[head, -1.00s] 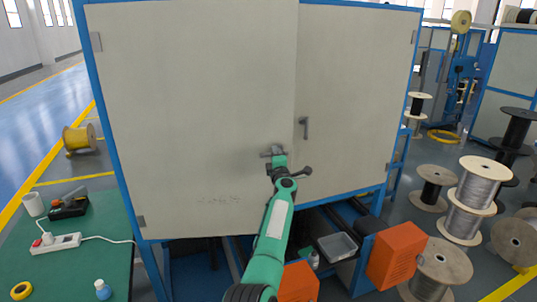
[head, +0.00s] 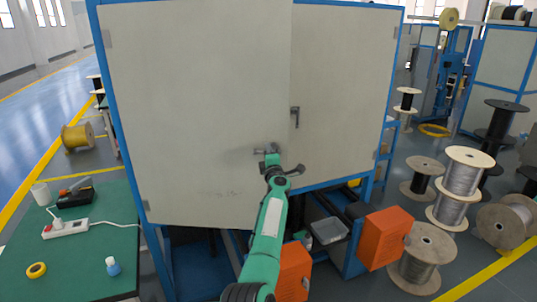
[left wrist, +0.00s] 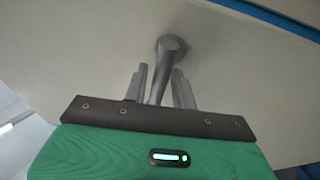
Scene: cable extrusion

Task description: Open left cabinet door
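The cabinet's left door (head: 190,110) is a large beige panel in a blue frame. Its free edge stands a little forward of the right door (head: 340,90), so it is ajar. The left door's handle (left wrist: 172,48) is a grey lever, turned sideways in the head view. My left gripper (head: 271,158) is at this handle. In the left wrist view, its two fingers (left wrist: 160,86) lie on either side of the lever, close against it. The fingertips are hard to make out in the head view. The right door's handle (head: 295,116) hangs upright. My right gripper is not visible.
A green table (head: 95,265) with a power strip (head: 65,229) and yellow tape (head: 37,270) is at left. Spools (head: 422,258) crowd the right. Floor at far left is open.

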